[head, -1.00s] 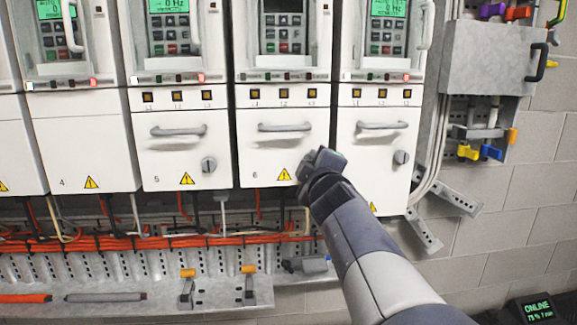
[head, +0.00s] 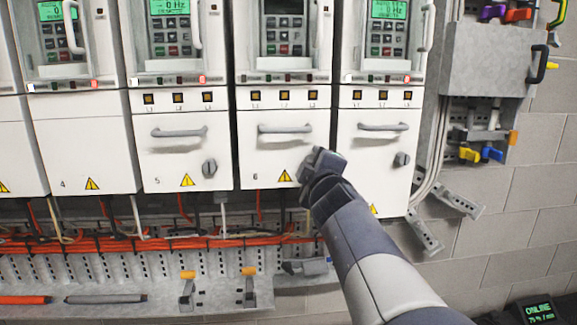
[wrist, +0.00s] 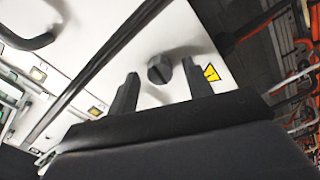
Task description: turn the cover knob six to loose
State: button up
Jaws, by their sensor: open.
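The cover of drive six (head: 262,160) is white and closed, marked 6, with a grey bar handle (head: 285,128) and a yellow warning triangle (head: 285,176). Its knob is hidden behind my gripper (head: 323,165) in the head view. In the wrist view the dark round knob (wrist: 160,68) shows on the white cover, with a slot or ridge across it. My gripper (wrist: 159,76) is open there, one finger on each side of the knob's image. The fingers look apart from the knob; I cannot tell the remaining depth.
The cover of drive five, left, has its own knob (head: 210,168); the cover to the right has another (head: 401,160). Orange cables (head: 120,243) and a perforated metal rail (head: 120,275) run below. A grey box (head: 485,60) is mounted at the right.

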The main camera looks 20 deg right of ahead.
jog(key=p+v, duration=0.3)
jog(key=v, duration=0.8)
jog(key=shift+p, duration=0.4)
jog(key=shift+w, duration=0.1)
jog(key=b+x, duration=0.3)
jog(key=x, duration=0.7)
jog(key=shift+w+b, duration=0.4)
jog(key=shift+d, duration=0.15)
